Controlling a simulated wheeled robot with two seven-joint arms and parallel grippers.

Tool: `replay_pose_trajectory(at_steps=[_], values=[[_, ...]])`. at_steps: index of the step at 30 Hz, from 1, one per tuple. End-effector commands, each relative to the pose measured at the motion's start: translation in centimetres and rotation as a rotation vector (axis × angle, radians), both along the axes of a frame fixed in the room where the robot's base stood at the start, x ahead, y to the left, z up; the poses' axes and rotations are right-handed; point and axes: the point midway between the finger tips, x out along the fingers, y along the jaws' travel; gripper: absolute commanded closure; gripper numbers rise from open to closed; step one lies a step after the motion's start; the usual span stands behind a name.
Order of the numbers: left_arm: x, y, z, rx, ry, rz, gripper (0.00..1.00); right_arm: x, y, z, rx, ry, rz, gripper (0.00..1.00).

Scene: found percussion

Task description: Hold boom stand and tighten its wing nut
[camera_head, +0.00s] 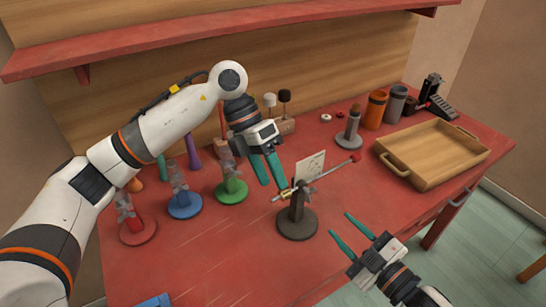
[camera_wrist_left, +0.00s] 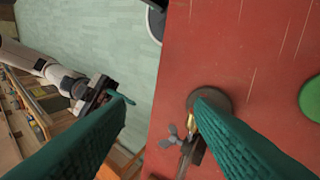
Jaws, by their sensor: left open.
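The boom stand has a dark round base (camera_head: 297,224), a short upright post and a thin slanting boom (camera_head: 335,170) with a red tip at its right end and a brass piece at its left. Its grey wing nut (camera_head: 309,189) sits near the post's top; it also shows in the left wrist view (camera_wrist_left: 169,138). My left gripper (camera_head: 273,186) is open and empty, its fingertips just above and left of the post, near the brass end. In the left wrist view, its right finger covers part of the stand. My right gripper (camera_head: 341,225) is open and empty, right of the base.
Red, blue and green based stands (camera_head: 231,192) line the table's left side. A white card (camera_head: 310,166) stands behind the boom. A wooden tray (camera_head: 440,150), orange and grey cups (camera_head: 376,110) and another grey stand (camera_head: 349,138) are at the right. The table's front middle is clear.

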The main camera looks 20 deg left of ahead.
Motion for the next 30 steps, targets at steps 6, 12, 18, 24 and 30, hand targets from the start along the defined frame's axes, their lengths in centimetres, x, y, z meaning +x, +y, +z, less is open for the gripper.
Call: replay_pose_trajectory(at_steps=[6, 12, 18, 24, 30], values=[[0.9, -0.7, 1.8, 0.324, -0.196, -0.127, 0.52, 0.0, 0.0, 0.0, 0.0, 0.0, 0.0, 0.64], [1.4, -0.4, 2.6, 0.458, -0.274, -0.158, 0.52, 0.0, 0.0, 0.0, 0.0, 0.0, 0.0, 0.64], [1.4, -0.3, 1.0, 0.475, -0.279, -0.162, 0.52, 0.0, 0.0, 0.0, 0.0, 0.0, 0.0, 0.64], [1.3, -0.3, -2.8, 0.472, -0.276, -0.162, 0.52, 0.0, 0.0, 0.0, 0.0, 0.0, 0.0, 0.64], [1.4, -0.3, -6.4, 0.47, -0.277, -0.161, 0.52, 0.0, 0.0, 0.0, 0.0, 0.0, 0.0, 0.64]])
